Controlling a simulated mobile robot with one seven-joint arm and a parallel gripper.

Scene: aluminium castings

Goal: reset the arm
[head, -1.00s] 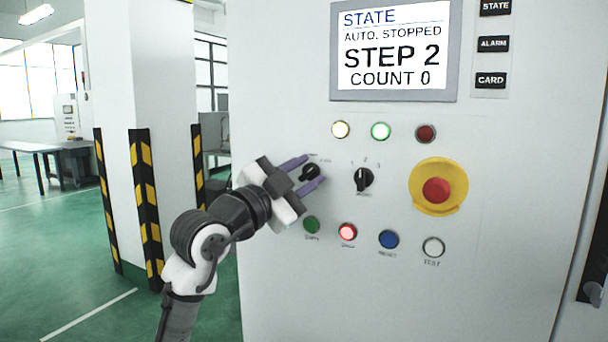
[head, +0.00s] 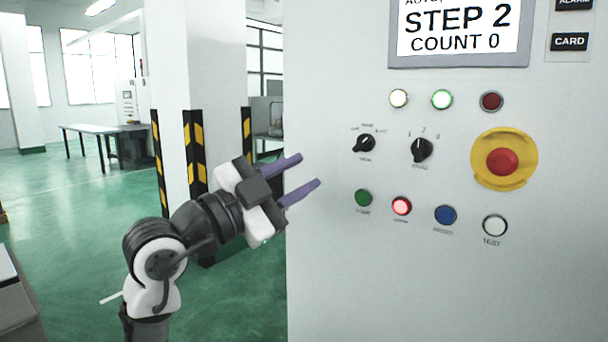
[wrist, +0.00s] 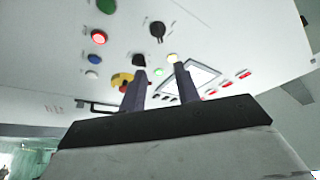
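My gripper (head: 311,174) is open and empty in the head view, its two purple fingers apart and pointing right toward the control panel. It is left of the left black selector knob (head: 364,144), with a gap between. My arm rises from the lower left. In the wrist view the fingers of my gripper (wrist: 158,80) show with nothing between them but the panel behind. The control panel (head: 330,280) carries a second black knob (head: 422,150) and a red emergency button (head: 502,162) on a yellow disc.
The screen (head: 460,30) reads STEP 2, COUNT 0. Below the knobs are a green button (head: 363,198), a lit red button (head: 401,206), a blue one (head: 445,215) and a white one (head: 494,226). A pillar with striped guards (head: 194,150) stands behind my arm. Green floor lies open at left.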

